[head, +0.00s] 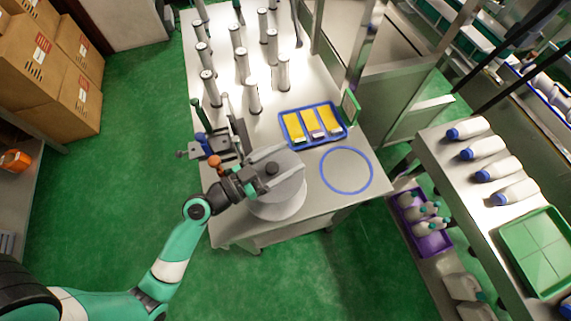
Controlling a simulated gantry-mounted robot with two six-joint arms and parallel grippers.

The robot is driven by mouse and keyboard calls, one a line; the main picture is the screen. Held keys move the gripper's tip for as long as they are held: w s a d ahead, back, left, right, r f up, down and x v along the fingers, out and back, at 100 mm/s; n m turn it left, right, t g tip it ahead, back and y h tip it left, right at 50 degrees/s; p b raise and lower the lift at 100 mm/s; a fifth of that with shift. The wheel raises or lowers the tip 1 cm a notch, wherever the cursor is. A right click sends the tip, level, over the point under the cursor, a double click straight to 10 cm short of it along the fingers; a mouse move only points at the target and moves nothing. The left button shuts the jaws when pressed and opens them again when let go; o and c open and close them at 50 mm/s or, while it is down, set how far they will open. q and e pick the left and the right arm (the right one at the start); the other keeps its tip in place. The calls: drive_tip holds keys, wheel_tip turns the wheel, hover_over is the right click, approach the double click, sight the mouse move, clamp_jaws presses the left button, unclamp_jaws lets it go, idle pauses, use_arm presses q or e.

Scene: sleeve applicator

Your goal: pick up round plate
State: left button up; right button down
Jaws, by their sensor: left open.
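A round grey plate (284,204) sits on the front part of the metal table (318,205). It looks like the top of a short round stand. My left gripper (284,164) is over its far side, with its fingers pointing right. The gripper is open, and its fingers hide part of the plate. I cannot tell whether they touch it. My right gripper is not in view.
A blue ring (346,170) marks a clear spot right of the plate. A blue tray (313,124) with yellow pieces lies behind. Several upright cylinders (241,65) fill the table's far part. A clamp-like tool (212,143) stands at the left edge.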

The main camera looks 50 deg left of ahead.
use_arm(q)
drive_tip(key=shift+s+f, duration=0.1)
drive_tip(key=shift+s, duration=0.15)
drive_tip(key=shift+s+a, duration=0.1)
drive_tip(key=shift+s, duration=0.05)
drive_tip(key=shift+c, duration=0.9)
drive_tip(key=c, duration=0.5)
clamp_jaws()
